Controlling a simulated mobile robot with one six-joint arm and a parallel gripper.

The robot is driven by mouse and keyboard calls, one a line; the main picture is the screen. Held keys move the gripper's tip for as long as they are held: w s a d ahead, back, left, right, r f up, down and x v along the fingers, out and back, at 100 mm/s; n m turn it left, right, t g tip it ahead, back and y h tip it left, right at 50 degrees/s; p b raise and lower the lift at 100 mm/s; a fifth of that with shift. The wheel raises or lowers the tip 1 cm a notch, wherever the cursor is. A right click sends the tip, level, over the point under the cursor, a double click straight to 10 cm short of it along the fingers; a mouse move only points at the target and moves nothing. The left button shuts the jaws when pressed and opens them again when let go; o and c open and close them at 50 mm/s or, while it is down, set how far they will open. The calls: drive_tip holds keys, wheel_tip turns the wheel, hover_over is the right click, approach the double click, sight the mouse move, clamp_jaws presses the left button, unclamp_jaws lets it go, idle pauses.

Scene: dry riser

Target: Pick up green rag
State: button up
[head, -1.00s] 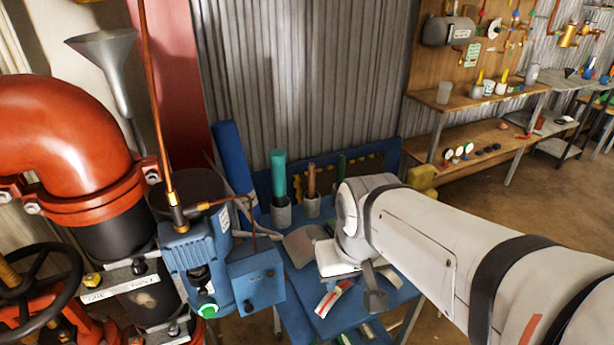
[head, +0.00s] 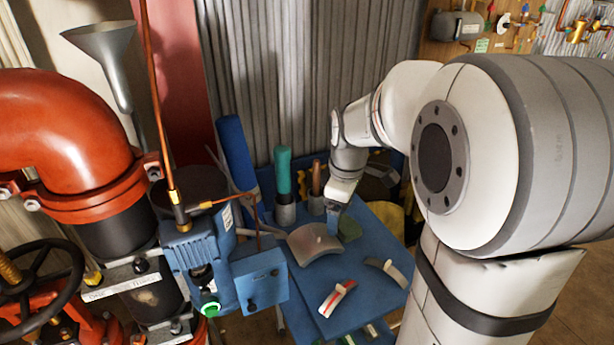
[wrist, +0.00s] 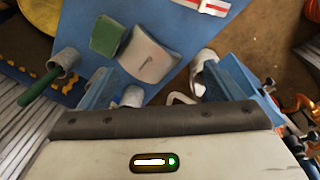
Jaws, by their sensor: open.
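The green rag (head: 349,230) is a small, dark green flat patch on the blue table (head: 370,314), just right of a grey curved plate (head: 312,245). In the wrist view the rag (wrist: 107,36) lies at upper left, beside the curved plate (wrist: 147,58). My gripper (head: 334,223) points down above the table near the rag and partly covers its left side in the head view. In the wrist view my gripper (wrist: 165,84) has its blue fingers wide apart, with nothing held between them. The rag is beyond the fingertips, toward the left one.
A white piece with a red stripe (head: 337,297) and a grey curved strip (head: 386,272) lie on the table's front. A teal-topped holder (head: 283,180) stands at the back. A blue pump unit (head: 200,262) and red pipe (head: 70,130) stand left.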

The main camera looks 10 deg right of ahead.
drive_tip(key=shift+o, duration=1.3)
drive_tip(key=w+d+f+n, duration=0.3)
drive_tip(key=w+f+n, duration=0.1)
drive_tip(key=w, duration=0.2)
drive_tip(key=shift+w+d+g, duration=0.15)
drive_tip(key=shift+w+g, duration=0.25)
drive_tip(key=n, duration=0.6)
approach(348, 224)
drive_tip(key=shift+w+f+g, duration=0.15)
drive_tip(key=shift+f+g, duration=0.05)
drive_tip(key=shift+g, duration=0.1)
drive_tip(key=shift+w+f, duration=0.15)
drive_tip(key=shift+f, duration=0.6)
wheel_tip(348, 224, down, 7)
drive_tip(key=shift+d+r+p, duration=0.1)
drive_tip(key=shift+p, duration=0.25)
drive_tip(key=shift+c, duration=0.3)
drive_tip(key=c, duration=0.8)
drive_tip(key=shift+r, duration=0.1)
drive_tip(key=shift+c, duration=0.2)
wheel_tip(348, 224, up, 18)
